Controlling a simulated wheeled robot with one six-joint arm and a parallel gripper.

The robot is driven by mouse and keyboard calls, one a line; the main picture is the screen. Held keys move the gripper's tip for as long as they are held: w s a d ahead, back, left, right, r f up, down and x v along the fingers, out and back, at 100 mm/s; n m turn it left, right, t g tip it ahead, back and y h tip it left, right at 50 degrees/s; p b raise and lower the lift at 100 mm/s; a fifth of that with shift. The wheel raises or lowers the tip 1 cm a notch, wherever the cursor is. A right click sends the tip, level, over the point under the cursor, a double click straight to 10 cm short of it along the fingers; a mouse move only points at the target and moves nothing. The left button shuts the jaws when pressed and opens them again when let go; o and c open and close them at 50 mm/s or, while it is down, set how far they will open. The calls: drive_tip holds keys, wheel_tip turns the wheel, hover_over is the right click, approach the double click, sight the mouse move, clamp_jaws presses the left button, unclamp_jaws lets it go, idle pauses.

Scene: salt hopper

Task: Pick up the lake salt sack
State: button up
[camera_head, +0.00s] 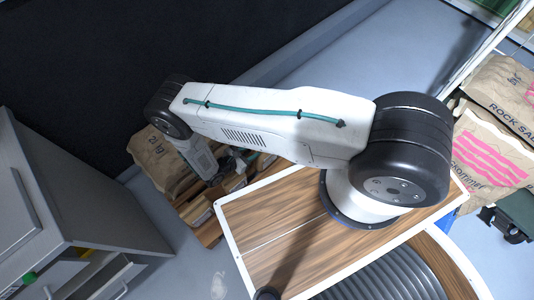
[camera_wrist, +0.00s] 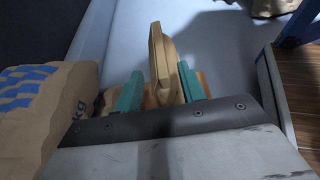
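My gripper (camera_wrist: 161,80) shows two teal fingers in the wrist view. They stand apart on either side of a narrow tan sack (camera_wrist: 160,52) that rises upright between them. A small gap seems to show at the left finger, and the right finger is very close to the sack. No label shows on this sack, so I cannot tell if it is the lake salt sack. A sack with blue stripes (camera_wrist: 38,100) lies left of the fingers. In the head view, a brown sack (camera_head: 160,160) rests on a wooden pallet (camera_head: 205,222); my wrist hides much of that area.
Rock salt sacks (camera_head: 495,155) with pink marks are stacked at the right in the head view. A wood-topped surface (camera_head: 265,235) with white edging is below my arm. Grey drawers (camera_head: 60,215) stand at the left, one open. Bare floor (camera_head: 310,55) lies beyond the arm.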

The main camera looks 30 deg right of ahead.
drive_tip(key=x, duration=0.8)
drive_tip(key=shift+d, duration=0.1)
clamp_jaws()
idle(1.3)
